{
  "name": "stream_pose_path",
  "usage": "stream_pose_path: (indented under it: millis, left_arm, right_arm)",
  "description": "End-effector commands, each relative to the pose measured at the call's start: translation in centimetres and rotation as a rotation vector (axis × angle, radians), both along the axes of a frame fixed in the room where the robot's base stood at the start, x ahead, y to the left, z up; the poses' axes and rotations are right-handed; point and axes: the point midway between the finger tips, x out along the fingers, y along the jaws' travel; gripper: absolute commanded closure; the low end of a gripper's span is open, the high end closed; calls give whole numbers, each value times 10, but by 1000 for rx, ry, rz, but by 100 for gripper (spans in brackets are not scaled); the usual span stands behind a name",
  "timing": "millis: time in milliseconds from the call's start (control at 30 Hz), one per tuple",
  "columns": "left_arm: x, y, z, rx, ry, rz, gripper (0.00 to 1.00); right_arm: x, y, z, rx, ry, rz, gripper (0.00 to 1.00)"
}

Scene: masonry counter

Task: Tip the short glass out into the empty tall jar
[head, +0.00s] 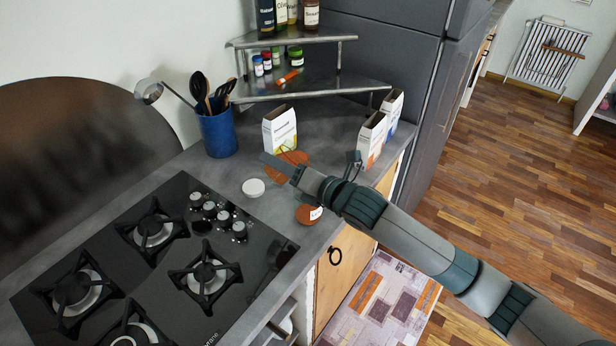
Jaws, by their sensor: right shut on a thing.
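My right gripper (282,167) reaches in from the right over the counter. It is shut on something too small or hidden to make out. An orange-brown round patch or board (293,157) shows just behind the fingers. A small orange-brown jar with a white label (309,214) stands just below my wrist at the counter's front edge. A white round lid-like thing (253,187) lies to the left of it. I cannot clearly make out a short glass or an empty tall jar. My left gripper is not in view.
A black gas hob (172,258) fills the counter's left front. A blue utensil pot (217,133) and a white carton (280,129) stand behind. Two more cartons (371,138) stand near the fridge. A two-tier corner shelf (300,88) holds bottles and small spice jars.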

Motion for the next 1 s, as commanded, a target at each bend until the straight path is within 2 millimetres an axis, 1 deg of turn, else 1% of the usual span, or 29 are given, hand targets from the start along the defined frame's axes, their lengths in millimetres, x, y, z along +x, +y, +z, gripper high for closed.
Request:
stream_pose_path:
  millis: [1000]
  left_arm:
    - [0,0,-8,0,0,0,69]
  right_arm:
    - [0,0,-1,46,17,0,85]
